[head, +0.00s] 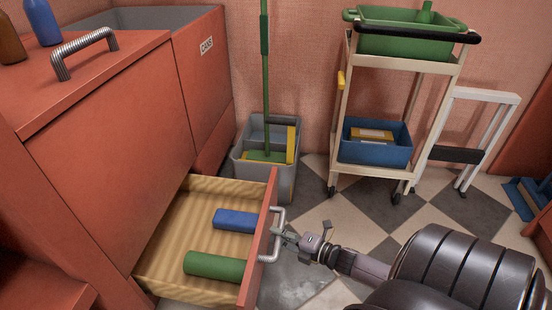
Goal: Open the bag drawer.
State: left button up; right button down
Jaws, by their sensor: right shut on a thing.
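The drawer (170,240) at the bottom of the red cabinet is pulled well out. Inside it lie a green roll (214,266) and a blue roll (236,220). Its red front carries a metal bar handle (280,225). My right gripper (284,237) is at this handle, shut on it, with its arm coming in from the lower right. The fingertips are small and partly hidden by the handle. My left gripper is not in view.
A grey mop bucket (270,180) with a green pole stands just behind the drawer. A cart (398,65) with a green bin and a blue bin (375,147) stands at the back, beside a white step stool (485,97). Checkered floor between the drawer and cart is clear.

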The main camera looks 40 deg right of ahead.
jog(key=c, duration=1.5)
grip_release()
jog(key=v, duration=1.2)
